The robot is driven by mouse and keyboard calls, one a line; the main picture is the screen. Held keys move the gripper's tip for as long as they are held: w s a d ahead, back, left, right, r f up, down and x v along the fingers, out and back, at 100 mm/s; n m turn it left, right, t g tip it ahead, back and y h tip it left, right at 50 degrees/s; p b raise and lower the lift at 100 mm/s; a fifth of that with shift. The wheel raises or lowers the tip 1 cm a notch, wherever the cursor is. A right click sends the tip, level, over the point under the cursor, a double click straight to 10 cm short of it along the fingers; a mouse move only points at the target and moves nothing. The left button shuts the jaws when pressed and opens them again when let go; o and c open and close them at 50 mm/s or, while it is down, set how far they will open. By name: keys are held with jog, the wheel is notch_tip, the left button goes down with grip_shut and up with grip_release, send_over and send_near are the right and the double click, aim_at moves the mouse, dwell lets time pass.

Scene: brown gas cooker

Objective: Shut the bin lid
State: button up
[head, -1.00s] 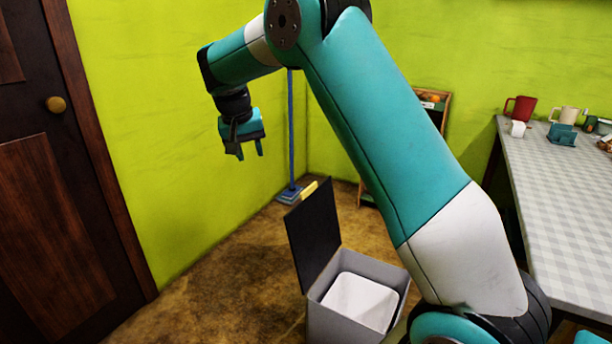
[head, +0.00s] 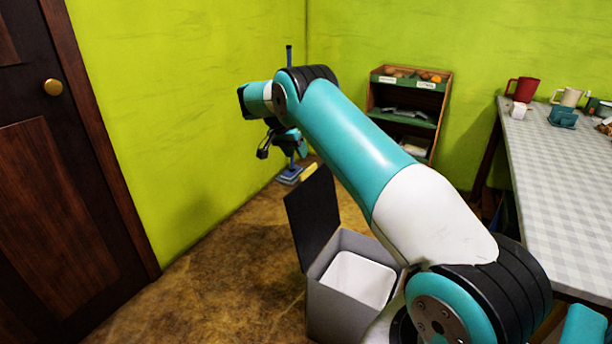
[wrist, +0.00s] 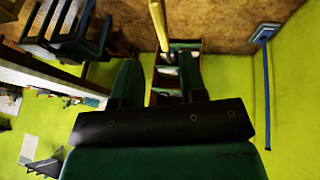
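The grey bin (head: 331,310) stands on the floor at the lower middle of the head view, with a white liner (head: 357,279) inside. Its dark lid (head: 314,217) is open and stands up at the left side of the bin, with a yellow tab (head: 309,171) on its top edge. My gripper (head: 299,149) is above and slightly left of the tab in the picture, apart from the lid as far as I can tell. In the wrist view my gripper (wrist: 160,70) has its two fingers spread with nothing held. A yellow bar (wrist: 159,26) shows beyond them; I cannot tell if it is the tab.
A blue mop (head: 289,176) stands by the wall behind the lid. A wooden shelf (head: 437,83) stands in the back corner. A table (head: 560,205) with mugs is at right, and a dark door (head: 60,180) at left. The floor left of the bin is clear.

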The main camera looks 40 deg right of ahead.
aim_at(306, 170)
jog(key=x, duration=0.8)
jog(key=shift+d+f, duration=0.15)
jog(key=shift+f, duration=0.1)
jog(key=shift+b, duration=0.3)
grip_shut()
